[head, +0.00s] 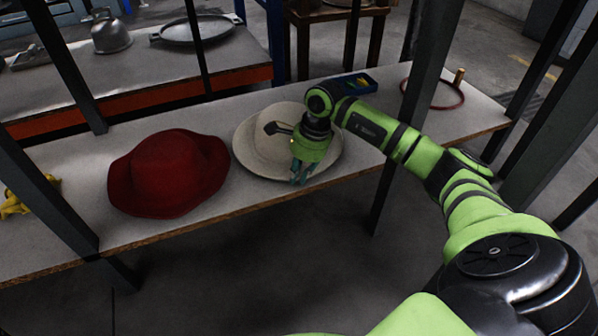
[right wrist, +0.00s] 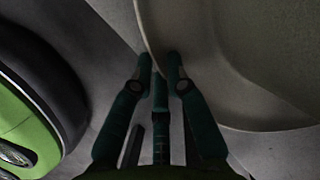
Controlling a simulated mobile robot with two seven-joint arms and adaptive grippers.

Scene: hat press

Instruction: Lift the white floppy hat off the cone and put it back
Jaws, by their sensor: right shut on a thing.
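The white floppy hat (head: 258,145) is on the near table, right of a red hat, with its crown up and its wide brim around it. My right arm and gripper cover part of it. My right gripper (head: 299,178) points down at the near edge of the brim. In the right wrist view the fingers (right wrist: 163,68) are shut on the edge of the hat's brim (right wrist: 225,75). No cone is visible, and I cannot tell whether one is under the hat. My left gripper is not in view.
A red hat (head: 167,172) stands left of the white hat. A blue tray (head: 352,84) and a dark red ring (head: 440,94) lie behind and to the right. Dark upright posts (head: 408,120) stand close along the table (head: 225,197). A yellow object (head: 22,200) is far left.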

